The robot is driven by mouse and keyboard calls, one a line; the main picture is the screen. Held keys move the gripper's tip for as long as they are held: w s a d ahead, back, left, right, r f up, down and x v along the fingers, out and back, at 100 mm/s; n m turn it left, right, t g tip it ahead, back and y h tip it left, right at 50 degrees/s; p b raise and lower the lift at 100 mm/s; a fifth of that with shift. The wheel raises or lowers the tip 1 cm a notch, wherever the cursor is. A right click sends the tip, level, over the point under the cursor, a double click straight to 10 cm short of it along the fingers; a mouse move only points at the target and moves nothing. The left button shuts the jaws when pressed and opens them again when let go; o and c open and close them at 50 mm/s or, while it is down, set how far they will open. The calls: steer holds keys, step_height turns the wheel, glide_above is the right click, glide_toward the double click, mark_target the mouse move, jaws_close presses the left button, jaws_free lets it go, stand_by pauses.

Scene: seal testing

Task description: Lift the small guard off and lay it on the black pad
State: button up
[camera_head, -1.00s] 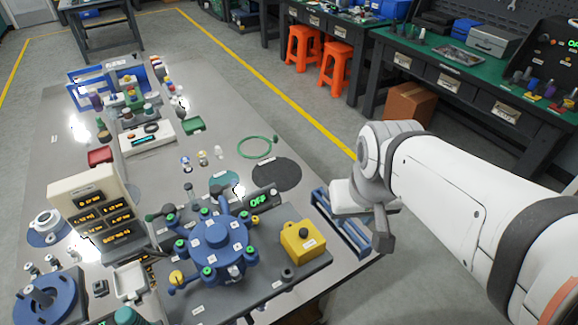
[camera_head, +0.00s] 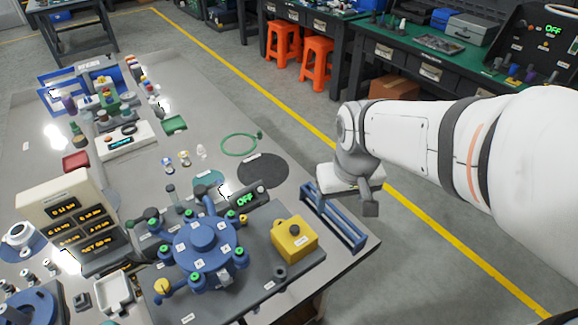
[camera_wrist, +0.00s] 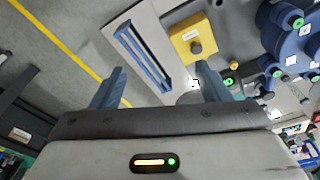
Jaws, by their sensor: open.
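The black pad (camera_head: 263,170) is a flat dark disc on the grey table, right of centre, and looks bare. I cannot surely pick out the small guard. A yellow box (camera_head: 294,241) with a dark round knob on top stands at the right of the blue multi-armed fixture (camera_head: 204,243). The yellow box also shows in the wrist view (camera_wrist: 188,36). My gripper (camera_wrist: 160,88) is open and empty, its two blue-grey fingers apart.
A blue slotted rack (camera_head: 334,220) stands at the table's right edge, between my wrist and the yellow box. A small display reading OFF (camera_head: 246,199) sits behind the fixture. A green ring (camera_head: 238,145) lies beyond the pad. The floor at right is clear.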

mark_target(294, 228)
steer(key=o, duration=0.6)
steer(key=w+a+f+n+b, duration=0.1)
steer(key=w+a+f, duration=0.1)
steer(key=a+f, duration=0.1)
steer(key=w+a+f+n+g+b, duration=0.1)
steer(key=w+a+f, duration=0.1)
steer(key=f, duration=0.3)
steer(key=w+a+f+n+b, duration=0.1)
steer(key=w+a+f, duration=0.1)
steer(key=a+f, duration=0.2)
steer(key=shift+w+f+g+b, duration=0.3)
steer(key=shift+f+b, duration=0.1)
steer(key=shift+w+f, duration=0.2)
steer(key=shift+f, duration=3.6)
